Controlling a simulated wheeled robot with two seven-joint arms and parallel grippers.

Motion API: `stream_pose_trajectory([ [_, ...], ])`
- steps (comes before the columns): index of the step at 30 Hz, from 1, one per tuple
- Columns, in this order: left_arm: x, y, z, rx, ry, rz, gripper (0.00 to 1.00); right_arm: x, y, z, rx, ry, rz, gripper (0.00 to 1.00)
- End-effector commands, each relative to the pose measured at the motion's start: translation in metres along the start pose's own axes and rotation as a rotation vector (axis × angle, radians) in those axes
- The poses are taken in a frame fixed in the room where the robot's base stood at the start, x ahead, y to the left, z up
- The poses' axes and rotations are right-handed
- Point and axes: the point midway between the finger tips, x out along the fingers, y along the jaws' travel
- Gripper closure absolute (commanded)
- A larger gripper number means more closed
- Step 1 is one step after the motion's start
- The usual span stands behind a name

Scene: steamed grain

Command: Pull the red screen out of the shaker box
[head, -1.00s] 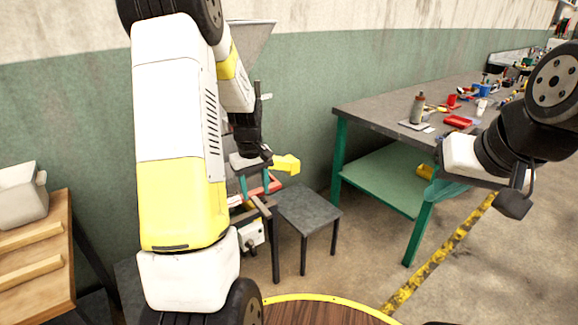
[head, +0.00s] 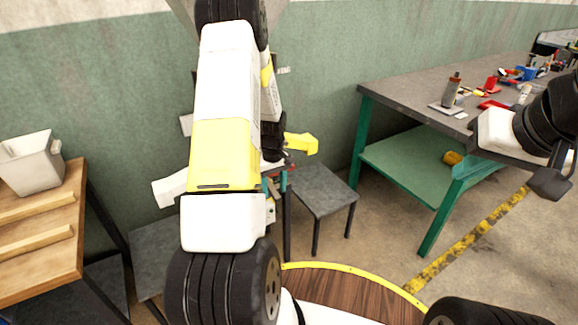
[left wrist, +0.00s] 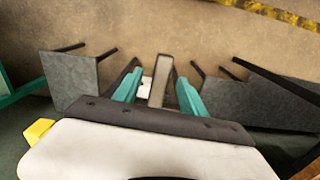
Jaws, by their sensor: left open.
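My left gripper (head: 277,184) is low beside the machine behind my left arm, with its teal fingers pointing down. The left wrist view shows the fingers (left wrist: 158,92) spread apart, with a narrow grey-brown bar (left wrist: 160,78) visible between and beyond them. I cannot tell whether they touch it. My left arm hides most of the machine, and the shaker box cannot be made out. The red screen is not clearly visible now. My right gripper (head: 474,168) is far to the right in front of the workbench, and its finger opening is unclear.
A grey stool (head: 320,190) stands right of the machine. A green-legged workbench (head: 400,95) with tools is at the right. A wooden table (head: 55,265) with a pale bin (head: 32,163) is at the left. A pale chute-like piece (head: 170,187) sticks out left of my arm.

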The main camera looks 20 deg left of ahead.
Motion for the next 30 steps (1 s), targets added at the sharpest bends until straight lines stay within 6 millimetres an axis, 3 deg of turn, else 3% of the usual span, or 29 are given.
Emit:
stream_pose_trajectory([
  [10, 0.0052, 0.0, 0.0001, 0.0, 0.0, 0.0, 0.51, 0.0, 0.0, 0.0, 0.0, 0.0, 0.0, 1.0],
  [18, 0.005, -0.0001, 0.0001, 0.0, 0.0, 0.0, 1.0, 0.0, 0.0, 0.0, 0.0, 0.0, 0.0, 1.0],
  [30, 0.0049, -0.0001, 0.0001, 0.0, 0.0, 0.0, 1.0, 0.0, 0.0, 0.0, 0.0, 0.0, 0.0, 1.0],
])
